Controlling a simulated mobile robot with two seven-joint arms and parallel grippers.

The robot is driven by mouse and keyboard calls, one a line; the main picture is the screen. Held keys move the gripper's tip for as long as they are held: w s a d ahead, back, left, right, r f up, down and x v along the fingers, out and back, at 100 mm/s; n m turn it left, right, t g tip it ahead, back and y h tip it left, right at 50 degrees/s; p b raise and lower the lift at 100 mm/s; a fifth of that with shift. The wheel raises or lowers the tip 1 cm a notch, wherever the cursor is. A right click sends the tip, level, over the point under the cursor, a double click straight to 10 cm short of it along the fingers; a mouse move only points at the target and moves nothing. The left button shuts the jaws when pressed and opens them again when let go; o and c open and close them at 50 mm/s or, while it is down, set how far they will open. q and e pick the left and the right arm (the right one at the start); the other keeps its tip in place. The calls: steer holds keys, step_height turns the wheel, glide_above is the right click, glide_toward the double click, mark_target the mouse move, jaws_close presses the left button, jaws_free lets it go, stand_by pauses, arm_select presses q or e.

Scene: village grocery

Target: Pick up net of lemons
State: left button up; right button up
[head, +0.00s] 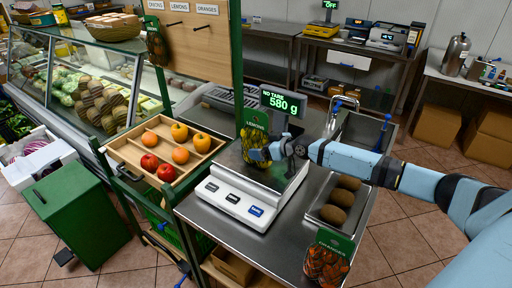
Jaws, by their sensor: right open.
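The net of lemons (250,138), with a green LEMONS label at its top, stands on the scale (236,201) on the steel counter. The scale's display (281,101) reads 580 g and NO TARE. My right gripper (268,152) reaches in from the right and is at the net's right side, its jaws open. It covers part of the net, and I cannot tell whether the fingers touch it.
A wooden tray (133,154) of apples and other fruit is left of the scale. A metal tray (322,213) of brown fruit lies to its right. A net of oranges (327,267) stands at the counter's front right corner. A hanging board (194,45) rises behind left.

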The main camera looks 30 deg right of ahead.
steer(key=c, duration=1.5)
steer(key=shift+r, duration=0.1)
steer(key=shift+r, duration=0.15)
step_height(320, 180, up, 20)
steer(key=shift+f+b, duration=0.15)
steer(key=shift+b, duration=0.45)
